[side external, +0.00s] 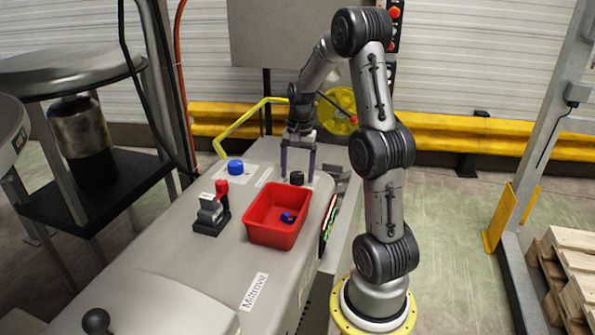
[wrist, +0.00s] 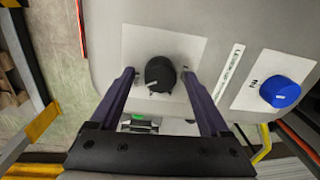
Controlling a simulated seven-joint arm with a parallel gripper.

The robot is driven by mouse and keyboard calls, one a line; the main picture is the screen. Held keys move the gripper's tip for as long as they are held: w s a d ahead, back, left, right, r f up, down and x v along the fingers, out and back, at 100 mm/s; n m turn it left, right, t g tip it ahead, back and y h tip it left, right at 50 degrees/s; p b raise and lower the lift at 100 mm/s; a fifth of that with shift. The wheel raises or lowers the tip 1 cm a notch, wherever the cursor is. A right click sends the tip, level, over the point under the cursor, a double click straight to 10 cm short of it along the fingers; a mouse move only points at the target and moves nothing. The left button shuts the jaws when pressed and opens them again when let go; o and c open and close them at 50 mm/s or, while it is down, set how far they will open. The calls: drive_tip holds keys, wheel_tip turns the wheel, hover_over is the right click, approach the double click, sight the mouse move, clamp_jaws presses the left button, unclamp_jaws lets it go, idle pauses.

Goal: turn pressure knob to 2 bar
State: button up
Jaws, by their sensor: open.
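A black knob (wrist: 159,75) with a white pointer line sits on a white plate (wrist: 188,47) in the wrist view. It also shows in the side external view (side external: 297,178), near the far end of the grey machine top. My gripper (wrist: 160,78) is open, with one purple finger on each side of the knob and a gap to each. In the side external view my gripper (side external: 297,178) points down at the black knob. A blue knob (wrist: 280,92) sits on its own white plate to the right in the wrist view and also shows in the side external view (side external: 235,167). Scale markings are too small to read.
A red bin (side external: 262,233) holding a small blue item (side external: 288,217) stands close to the black knob on the machine top. A red-handled toggle clamp (side external: 211,215) stands left of the bin. A yellow rail (side external: 235,122) rises behind.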

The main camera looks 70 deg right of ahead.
clamp_jaws()
drive_tip(key=shift+n, duration=0.3)
drive_tip(key=n, duration=0.9)
drive_tip(key=shift+d+r+n, duration=0.1)
drive_tip(key=shift+n, duration=0.3)
drive_tip(key=n, duration=0.4)
drive_tip(key=shift+w+n, duration=0.1)
drive_tip(key=shift+n, duration=0.2)
drive_tip(key=n, duration=0.4)
drive_tip(key=shift+n, duration=0.3)
